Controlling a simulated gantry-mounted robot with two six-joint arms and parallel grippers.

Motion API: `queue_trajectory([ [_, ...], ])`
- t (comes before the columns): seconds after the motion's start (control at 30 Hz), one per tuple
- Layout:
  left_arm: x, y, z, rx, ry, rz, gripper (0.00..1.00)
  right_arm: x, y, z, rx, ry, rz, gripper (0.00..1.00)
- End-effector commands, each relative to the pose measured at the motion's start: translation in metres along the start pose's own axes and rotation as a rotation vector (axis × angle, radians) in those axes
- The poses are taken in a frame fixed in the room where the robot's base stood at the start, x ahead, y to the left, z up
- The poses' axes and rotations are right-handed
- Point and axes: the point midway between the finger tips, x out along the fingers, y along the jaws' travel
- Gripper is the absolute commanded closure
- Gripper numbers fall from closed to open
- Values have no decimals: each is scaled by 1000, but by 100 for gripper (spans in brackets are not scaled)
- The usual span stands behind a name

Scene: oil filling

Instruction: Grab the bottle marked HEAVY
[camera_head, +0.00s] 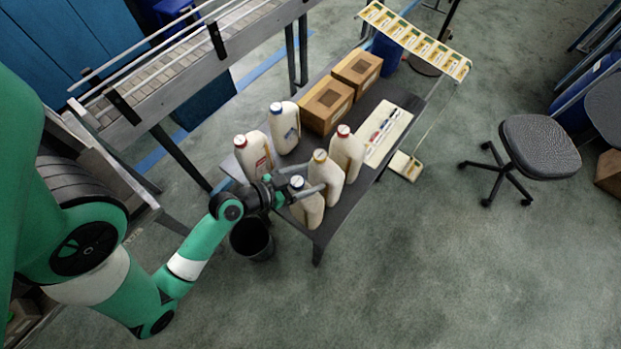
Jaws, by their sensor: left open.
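Several white bottles stand on a dark table (340,218). One has a blue cap (285,128), one a red cap at the left (255,160), one a red cap at the right (347,153) and one a yellow cap (326,177). My right gripper is out of view.
Two cardboard boxes (326,104) and a white tray (396,120) sit farther back on the table. A black bin (251,239) stands on the floor by the near end. A conveyor (190,75) runs at the upper left. A chair (540,147) stands on open floor at the right.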

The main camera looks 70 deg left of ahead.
Motion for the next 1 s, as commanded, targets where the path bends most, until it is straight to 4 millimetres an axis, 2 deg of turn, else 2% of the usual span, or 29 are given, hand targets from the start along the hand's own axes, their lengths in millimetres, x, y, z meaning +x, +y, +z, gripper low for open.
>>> queue_trajectory([
  [0.03,0,0,0,0,0,0,19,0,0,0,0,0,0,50],
  [0.4,0,0,0,0,0,1,86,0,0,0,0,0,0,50],
  [0.5,0,0,0,0,0,1,100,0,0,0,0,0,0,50],
  [1.0,0,0,0,0,0,1,100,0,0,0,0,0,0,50],
])
